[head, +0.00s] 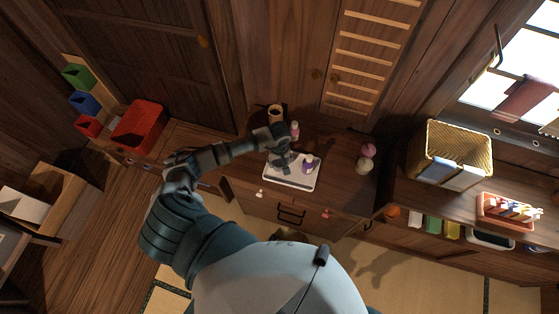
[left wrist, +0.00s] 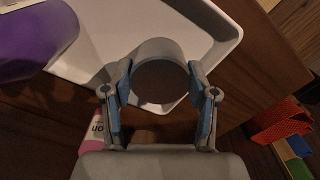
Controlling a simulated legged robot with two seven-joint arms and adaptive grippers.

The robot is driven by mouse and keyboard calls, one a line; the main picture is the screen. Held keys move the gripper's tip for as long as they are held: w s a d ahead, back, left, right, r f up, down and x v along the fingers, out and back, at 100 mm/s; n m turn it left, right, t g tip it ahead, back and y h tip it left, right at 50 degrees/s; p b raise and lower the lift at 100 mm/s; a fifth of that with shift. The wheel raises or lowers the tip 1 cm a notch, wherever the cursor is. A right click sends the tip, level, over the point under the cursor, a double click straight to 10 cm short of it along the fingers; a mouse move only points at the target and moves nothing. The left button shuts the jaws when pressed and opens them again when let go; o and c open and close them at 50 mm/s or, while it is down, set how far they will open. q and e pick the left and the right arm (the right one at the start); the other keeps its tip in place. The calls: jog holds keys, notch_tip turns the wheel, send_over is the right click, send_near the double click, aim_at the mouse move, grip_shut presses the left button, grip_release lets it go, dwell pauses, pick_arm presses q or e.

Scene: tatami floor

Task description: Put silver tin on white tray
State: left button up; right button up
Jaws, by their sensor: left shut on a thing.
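The silver tin (left wrist: 158,50) is a round grey cylinder, seen end-on in the left wrist view. My left gripper (left wrist: 160,82) is shut on it, with one blue-padded finger on each side. The white tray (left wrist: 130,20) lies beyond and beneath the tin in that view. In the head view my left gripper (head: 282,162) is over the left part of the white tray (head: 298,184), on the wooden cabinet top. The gripper mostly hides the tin there. I cannot tell whether the tin touches the tray. My right gripper is not in view.
A purple object (head: 309,165) is on the tray's right part. A pink bottle (head: 294,129) and a brown cup (head: 275,113) stand behind the tray. Pink and cream round things (head: 366,158) sit to the right. A yellow basket (head: 458,146) stands on the right cabinet.

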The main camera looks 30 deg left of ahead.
aim_at(280, 161)
pick_arm(q)
jog(key=o, duration=1.2)
jog(key=shift+d, duration=0.1)
notch_tip(280, 161, up, 12)
jog(key=shift+r+b, duration=0.1)
jog(key=shift+b, duration=0.2)
